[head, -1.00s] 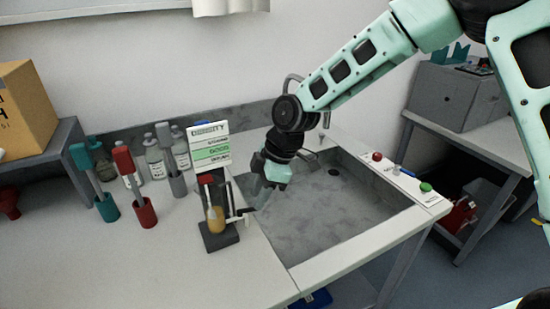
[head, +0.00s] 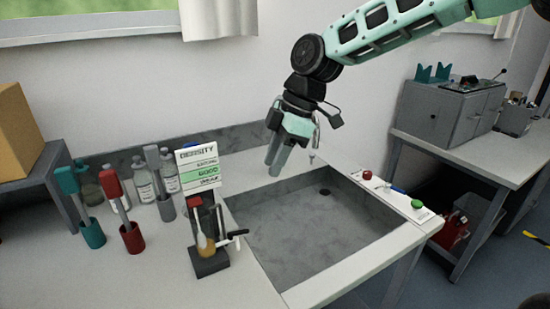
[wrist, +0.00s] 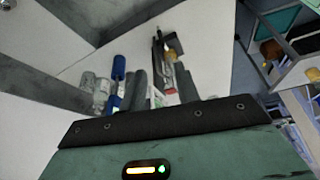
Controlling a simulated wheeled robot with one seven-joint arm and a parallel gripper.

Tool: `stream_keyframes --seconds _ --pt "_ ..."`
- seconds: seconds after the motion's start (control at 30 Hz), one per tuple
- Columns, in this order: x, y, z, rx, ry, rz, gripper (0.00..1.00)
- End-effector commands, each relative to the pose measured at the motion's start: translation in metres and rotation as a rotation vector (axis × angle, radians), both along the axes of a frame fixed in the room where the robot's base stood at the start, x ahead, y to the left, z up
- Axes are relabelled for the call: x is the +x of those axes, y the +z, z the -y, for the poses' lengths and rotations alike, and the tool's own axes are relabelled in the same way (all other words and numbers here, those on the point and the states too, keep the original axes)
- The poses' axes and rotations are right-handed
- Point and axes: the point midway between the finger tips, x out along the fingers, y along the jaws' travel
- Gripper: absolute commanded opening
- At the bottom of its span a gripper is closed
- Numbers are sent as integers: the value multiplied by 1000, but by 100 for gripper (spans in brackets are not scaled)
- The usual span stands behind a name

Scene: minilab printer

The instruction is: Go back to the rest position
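My gripper (head: 276,164) hangs from my raised arm above the back left part of the grey sink basin, its fingers pointing down. In the wrist view two dark grey fingers (wrist: 163,86) stand a little apart with nothing held between them. My gripper is behind and to the right of the density stand, clear of it. The stand's dark base (head: 210,262) carries a small flask (head: 206,244) of amber liquid, upright, beside the density sign (head: 199,168).
The sink basin (head: 300,235) is empty. Teal (head: 92,233) and red (head: 132,237) holders and clear bottles stand left on the bench. A button panel (head: 398,197) lines the sink's right edge. A grey machine (head: 440,110) stands on another table. Air around my arm looks free.

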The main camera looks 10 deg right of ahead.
Motion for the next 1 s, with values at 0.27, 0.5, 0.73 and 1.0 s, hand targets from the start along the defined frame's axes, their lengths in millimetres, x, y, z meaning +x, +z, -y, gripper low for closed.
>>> stream_keyframes --seconds 0.27,0.5,0.73,1.0 --pt "-16 -5 -9 -30 -20 -21 32" --pt "-123 -33 -30 -223 -269 -123 32" --pt "-224 -47 -6 -324 -652 -161 32" --pt "-274 -54 19 -322 -900 -190 32"
